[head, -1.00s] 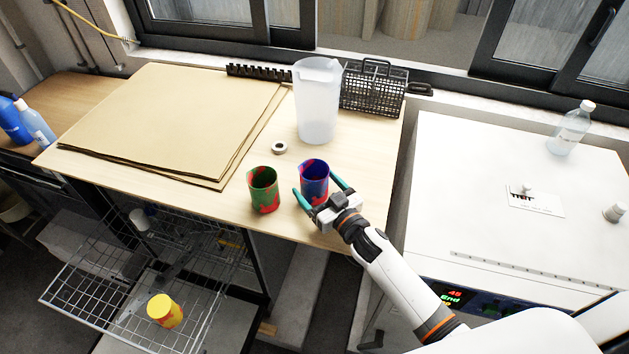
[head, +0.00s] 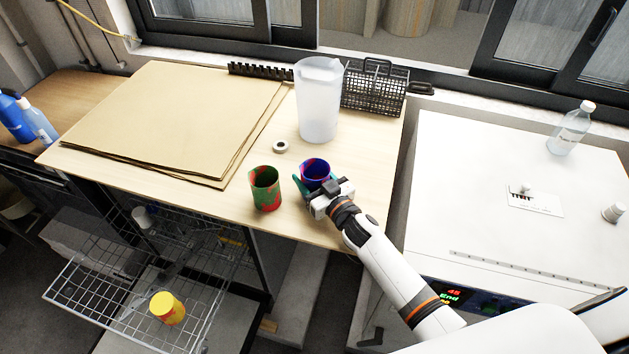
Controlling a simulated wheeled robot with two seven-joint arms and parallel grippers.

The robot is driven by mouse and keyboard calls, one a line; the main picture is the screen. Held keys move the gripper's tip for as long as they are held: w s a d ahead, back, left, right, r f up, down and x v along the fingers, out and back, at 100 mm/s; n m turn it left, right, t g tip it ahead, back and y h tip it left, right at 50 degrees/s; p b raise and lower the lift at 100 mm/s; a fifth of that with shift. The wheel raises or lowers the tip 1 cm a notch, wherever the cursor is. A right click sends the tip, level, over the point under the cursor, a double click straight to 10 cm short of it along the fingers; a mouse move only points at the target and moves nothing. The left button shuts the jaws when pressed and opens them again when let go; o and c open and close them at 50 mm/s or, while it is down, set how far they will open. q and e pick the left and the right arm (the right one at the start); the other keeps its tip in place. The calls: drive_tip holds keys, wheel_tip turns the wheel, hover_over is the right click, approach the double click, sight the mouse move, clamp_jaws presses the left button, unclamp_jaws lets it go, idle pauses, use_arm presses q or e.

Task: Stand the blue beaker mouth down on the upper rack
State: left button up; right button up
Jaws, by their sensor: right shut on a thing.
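The blue beaker (head: 315,171) stands mouth up on the wooden table, blue with red patches. My right gripper (head: 314,185) is shut on it from the front right and hides its lower front. The pulled-out wire rack (head: 95,283) sits below the table at the lower left. A yellow and red beaker (head: 167,308) appears closed end up at that rack; its exact level is hard to tell. My left gripper is not in view.
A green and red beaker (head: 265,188) stands close left of the blue one. A clear pitcher (head: 318,100), a tape roll (head: 280,147), a black basket (head: 375,92) and cardboard sheets (head: 170,120) lie behind. A white oven (head: 500,200) stands right.

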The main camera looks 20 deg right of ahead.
wheel_tip(320, 180, up, 10)
idle(0.5)
wheel_tip(320, 180, up, 5)
drive_tip(key=p, duration=0.5)
drive_tip(key=shift+f, duration=0.15)
